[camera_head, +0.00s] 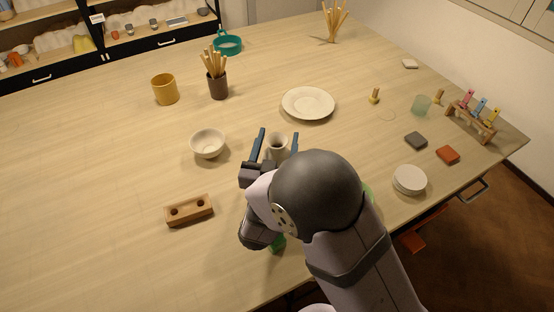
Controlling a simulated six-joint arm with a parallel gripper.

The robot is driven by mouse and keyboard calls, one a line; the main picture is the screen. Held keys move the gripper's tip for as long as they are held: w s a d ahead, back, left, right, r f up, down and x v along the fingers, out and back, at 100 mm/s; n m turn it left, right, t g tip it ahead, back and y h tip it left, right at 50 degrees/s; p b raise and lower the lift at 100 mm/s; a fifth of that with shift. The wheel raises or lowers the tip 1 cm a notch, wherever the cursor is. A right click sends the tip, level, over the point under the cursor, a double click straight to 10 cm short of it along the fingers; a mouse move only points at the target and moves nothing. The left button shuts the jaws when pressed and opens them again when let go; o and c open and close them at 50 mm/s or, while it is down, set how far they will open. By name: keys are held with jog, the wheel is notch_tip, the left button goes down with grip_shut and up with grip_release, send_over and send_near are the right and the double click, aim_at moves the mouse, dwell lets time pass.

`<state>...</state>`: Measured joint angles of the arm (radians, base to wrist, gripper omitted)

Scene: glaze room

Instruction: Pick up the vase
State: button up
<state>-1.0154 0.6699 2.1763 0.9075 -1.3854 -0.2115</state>
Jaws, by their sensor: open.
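A small pale vase (278,143) with an open mouth stands upright on the wooden table, near the middle of the view. My gripper (277,139) is open, with one dark finger left of the vase and the other right of it. The vase appears between the two fingers, and a touch cannot be made out. My wrist and arm hide the lower part of the vase.
A white bowl (207,143) is left of my gripper, and a wooden block with holes (188,210) lies lower left. A white plate (308,104) lies behind the vase. Green objects are partly hidden beside my arm. The table's left side is clear.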

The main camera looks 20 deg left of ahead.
jog(key=shift+w+a+f+p, duration=0.1)
jog(key=shift+w+f+p, duration=0.2)
jog(key=shift+w, duration=0.45)
jog(key=shift+w+a+f+p, duration=0.1)
jog(key=shift+w+f+p, duration=0.15)
jog(key=shift+w, duration=0.5)
jog(key=shift+c, duration=0.7)
grip_shut()
